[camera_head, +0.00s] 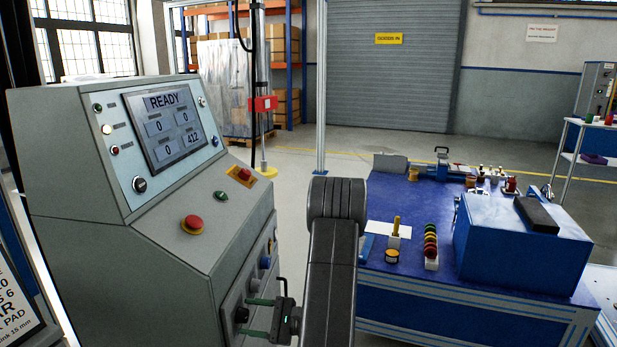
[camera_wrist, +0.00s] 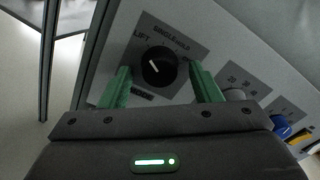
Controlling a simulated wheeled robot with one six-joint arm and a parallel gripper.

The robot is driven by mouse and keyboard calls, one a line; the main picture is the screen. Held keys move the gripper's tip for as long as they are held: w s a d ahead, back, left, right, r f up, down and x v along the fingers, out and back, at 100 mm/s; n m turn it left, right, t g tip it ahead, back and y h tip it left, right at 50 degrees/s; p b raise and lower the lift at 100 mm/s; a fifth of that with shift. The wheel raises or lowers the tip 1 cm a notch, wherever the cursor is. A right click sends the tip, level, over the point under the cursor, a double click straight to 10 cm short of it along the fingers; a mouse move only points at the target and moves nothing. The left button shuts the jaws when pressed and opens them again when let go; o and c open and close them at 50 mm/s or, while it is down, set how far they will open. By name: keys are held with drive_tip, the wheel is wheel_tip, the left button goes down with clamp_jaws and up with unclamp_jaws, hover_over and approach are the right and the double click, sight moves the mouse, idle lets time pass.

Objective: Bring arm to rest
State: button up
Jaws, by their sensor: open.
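My gripper (camera_head: 262,317) is at the lower front panel of the grey control console (camera_head: 95,230). Its two green fingers are open. In the wrist view my gripper (camera_wrist: 163,88) has a finger on either side of a black rotary knob (camera_wrist: 159,66), with visible gaps between knob and fingers. The knob has a white pointer mark and sits on a grey label plate with printing around it. I cannot tell how far the fingertips are from the panel. My dark arm reaches up the middle of the head view.
The console has a screen (camera_head: 168,124) reading READY and red buttons (camera_head: 193,223) on its sloped top. A blue workbench (camera_head: 395,268) with a blue box (camera_head: 515,250) and small items stands to the right. Open floor (camera_head: 300,150) lies behind, before a roller door (camera_head: 390,75).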

drive_tip(key=m+p, duration=0.6)
drive_tip(key=shift+r+m+p, duration=0.25)
drive_tip(key=shift+m+p, duration=0.05)
drive_tip(key=m+p, duration=0.2)
drive_tip(key=shift+f+m, duration=0.1)
drive_tip(key=shift+m, duration=0.2)
drive_tip(key=shift+f+m+p, duration=0.1)
drive_tip(key=shift+m+p, duration=0.2)
drive_tip(key=shift+p, duration=0.05)
drive_tip(key=shift+s, duration=0.1)
